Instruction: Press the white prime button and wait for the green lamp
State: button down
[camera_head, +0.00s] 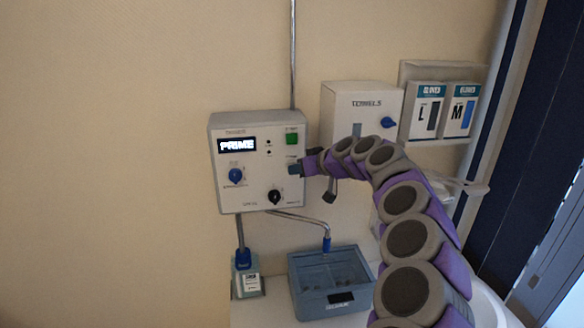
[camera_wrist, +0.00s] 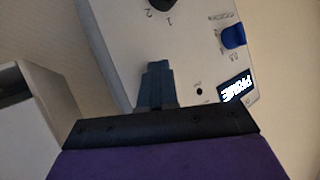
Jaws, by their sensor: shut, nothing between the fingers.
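A light grey control box (camera_head: 258,190) is on the wall, with a lit display (camera_head: 237,144) reading PRIME. No white button shows; the fingers cover that part. I see no lamp clearly lit green.
A blue knob (camera_head: 235,176) and black knob (camera_head: 276,197) are on the panel. A white towel box (camera_head: 345,97) and glove boxes (camera_head: 428,105) are at right. Open wall lies left.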

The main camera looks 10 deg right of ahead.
jog(key=shift+w, duration=0.15)
dwell(0.5)
jog(key=shift+s+b, duration=0.8)
jog(key=shift+s, duration=0.1)
jog(key=s+b, duration=0.3)
jog(key=s, duration=0.2)
